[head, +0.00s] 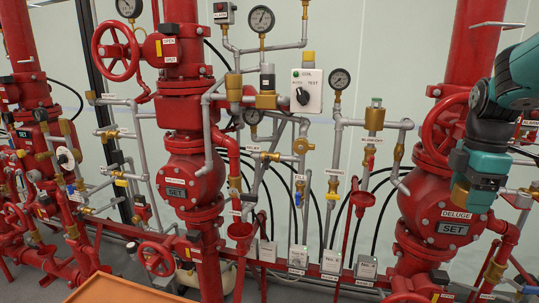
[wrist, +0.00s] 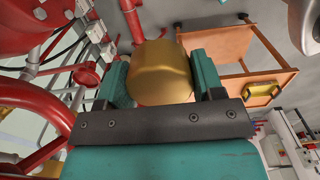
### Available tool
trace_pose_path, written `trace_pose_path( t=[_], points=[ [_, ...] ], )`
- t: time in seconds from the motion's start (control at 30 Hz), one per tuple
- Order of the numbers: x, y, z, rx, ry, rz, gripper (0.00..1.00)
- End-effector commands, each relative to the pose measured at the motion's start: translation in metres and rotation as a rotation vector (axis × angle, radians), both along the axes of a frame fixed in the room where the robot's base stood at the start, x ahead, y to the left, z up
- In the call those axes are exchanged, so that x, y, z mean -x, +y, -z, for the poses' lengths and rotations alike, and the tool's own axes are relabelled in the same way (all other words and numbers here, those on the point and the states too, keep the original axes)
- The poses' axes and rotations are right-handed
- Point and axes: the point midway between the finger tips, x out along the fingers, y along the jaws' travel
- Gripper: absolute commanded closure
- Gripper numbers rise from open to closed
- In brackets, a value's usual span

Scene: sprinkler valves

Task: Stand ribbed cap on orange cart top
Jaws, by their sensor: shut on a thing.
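My gripper (head: 472,188) is at the right of the head view, in front of the red deluge valve. Its teal fingers are shut on the brass-coloured cap (wrist: 162,74), which shows between them in the wrist view. In the head view a small brass part of the cap (head: 460,197) shows below the fingers. Its ribbing cannot be made out. An orange cart top (head: 130,290) shows at the bottom left of the head view, well away from the gripper. An orange cart (wrist: 232,90) also shows at the upper right of the wrist view.
A red deluge valve (head: 447,213) and its handwheel (head: 447,130) stand close to my gripper. Red and grey pipes with gauges fill the middle. A yellow item (wrist: 262,94) is on the orange cart. The visible part of the cart top in the head view is bare.

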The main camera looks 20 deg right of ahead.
Motion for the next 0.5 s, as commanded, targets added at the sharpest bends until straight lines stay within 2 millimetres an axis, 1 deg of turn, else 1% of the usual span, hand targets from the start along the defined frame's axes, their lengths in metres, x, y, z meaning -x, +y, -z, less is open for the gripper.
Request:
trace_pose_path(
  t=[0.3,0.37,0.5],
  points=[
    [0.000,0.000,-0.004,0.001,-0.001,0.000,0.65],
    [0.000,0.000,-0.007,0.001,-0.001,0.000,0.65],
    [0.000,0.000,-0.021,0.001,-0.001,0.000,0.65]
  ],
)
